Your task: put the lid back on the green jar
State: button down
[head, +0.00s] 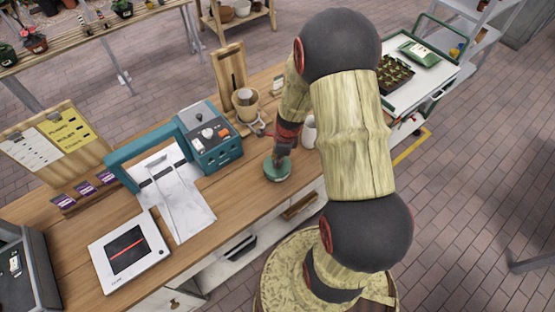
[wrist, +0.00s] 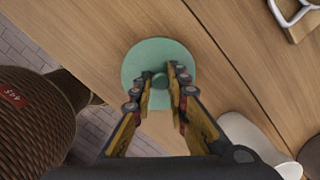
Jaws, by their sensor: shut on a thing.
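The round green lid (head: 277,168) with a small knob is at the front part of the wooden counter. The wrist view shows the lid (wrist: 150,55) from above, with its knob between my fingers. My gripper (wrist: 162,80) is shut on the lid's knob and points down at it. In the head view my gripper (head: 281,152) is partly behind my arm. I cannot tell whether the lid touches the counter.
A white rounded object (head: 309,131) stands right of my gripper, partly behind my arm. A pot (head: 245,103) stands at the back. The counter's front edge is close to the lid.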

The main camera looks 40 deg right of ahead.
jog(key=c, duration=1.8)
grip_release()
jog(key=o, duration=0.4)
jog(key=shift+o, duration=1.1)
jog(key=shift+r, duration=0.1)
jog(key=shift+r+p, duration=3.4)
jog(key=shift+r, duration=0.05)
jog(key=c, duration=0.3)
jog(key=c, duration=1.1)
